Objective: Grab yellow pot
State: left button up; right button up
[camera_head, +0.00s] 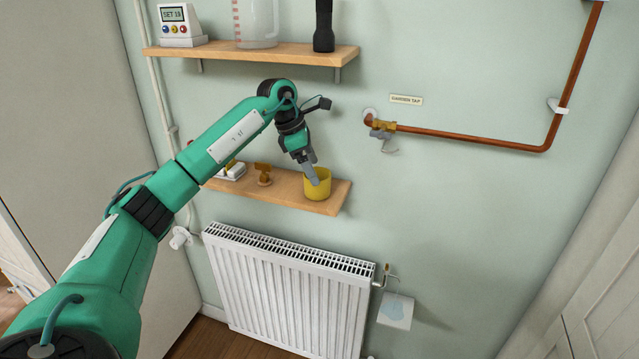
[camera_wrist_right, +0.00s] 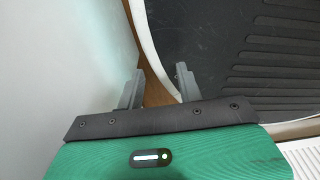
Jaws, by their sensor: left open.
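The yellow pot (camera_head: 318,187) stands upright near the right end of the lower wooden shelf in the head view. My left gripper (camera_head: 313,176) reaches down at the pot from above left, with its grey fingers overlapping the pot's rim. The left jaws are open. I cannot tell whether a finger is inside the pot or in front of it. My right gripper (camera_wrist_right: 158,85) shows in the right wrist view with its two grey fingers apart and nothing between them. The yellow pot is not in the right wrist view.
The lower shelf (camera_head: 335,206) also holds a brass fitting (camera_head: 263,174) and a white item (camera_head: 232,171). The upper shelf (camera_head: 280,54) carries a jug (camera_head: 256,25), a black torch (camera_head: 324,28) and a timer (camera_head: 180,25). A white radiator (camera_head: 290,290) hangs below; a copper pipe (camera_head: 470,139) is right.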

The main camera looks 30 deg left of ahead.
aim_at(321, 192)
pick_arm(q)
jog(key=p+x, duration=0.1)
jog(key=x, duration=0.3)
jog(key=shift+w+f+p, duration=0.2)
jog(key=shift+f+p, duration=0.1)
jog(key=shift+p, duration=0.05)
jog(key=shift+w+d+f, duration=0.1)
jog(key=shift+d+f, duration=0.05)
jog(key=shift+f, duration=0.25)
jog(key=c, duration=1.1)
pick_arm(e)
jog(key=shift+s+d+r, duration=0.3)
jog(key=shift+s, duration=0.25)
jog(key=shift+s+d+r, duration=0.25)
jog(key=shift+s, duration=0.25)
